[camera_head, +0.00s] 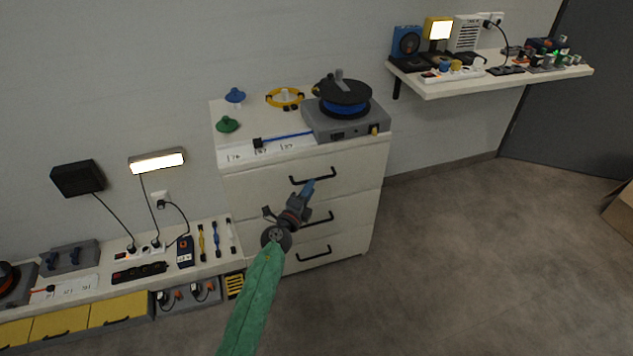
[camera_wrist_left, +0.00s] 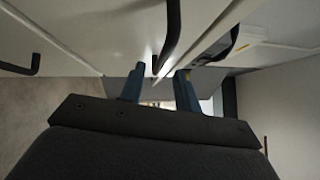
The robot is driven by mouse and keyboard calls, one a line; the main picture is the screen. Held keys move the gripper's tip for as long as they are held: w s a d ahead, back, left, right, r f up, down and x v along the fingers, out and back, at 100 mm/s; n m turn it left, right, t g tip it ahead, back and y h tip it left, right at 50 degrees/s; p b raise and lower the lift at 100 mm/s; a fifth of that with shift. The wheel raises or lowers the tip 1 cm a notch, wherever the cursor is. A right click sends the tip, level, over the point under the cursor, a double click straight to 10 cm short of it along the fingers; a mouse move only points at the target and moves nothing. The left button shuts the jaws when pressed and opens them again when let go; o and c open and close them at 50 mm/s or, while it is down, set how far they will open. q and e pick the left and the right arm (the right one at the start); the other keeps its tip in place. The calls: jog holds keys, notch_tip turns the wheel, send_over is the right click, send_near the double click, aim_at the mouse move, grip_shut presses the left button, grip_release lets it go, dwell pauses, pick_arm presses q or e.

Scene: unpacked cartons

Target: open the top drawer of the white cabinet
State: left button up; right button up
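The white cabinet (camera_head: 255,205) stands against the wall with three drawers, each with a black bar handle. The top drawer (camera_head: 250,183) looks closed, its front flush with the others. My left gripper (camera_head: 308,187) is in front of it, just below the top handle (camera_head: 313,176). In the left wrist view my two blue fingertips (camera_wrist_left: 158,84) are apart, and the top handle (camera_wrist_left: 172,35) runs down towards the gap between them. I cannot tell whether they touch it. My right gripper is not in view.
A cable reel (camera_head: 343,92) on a grey box and small coloured parts lie on the cabinet top. A low bench (camera_head: 110,262) with power strips stands to the left, and a wall shelf (camera_head: 490,80) hangs to the right.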

pick_arm(q)
jog(key=shift+x, duration=2.55)
jog(key=shift+c, duration=0.2)
grip_shut()
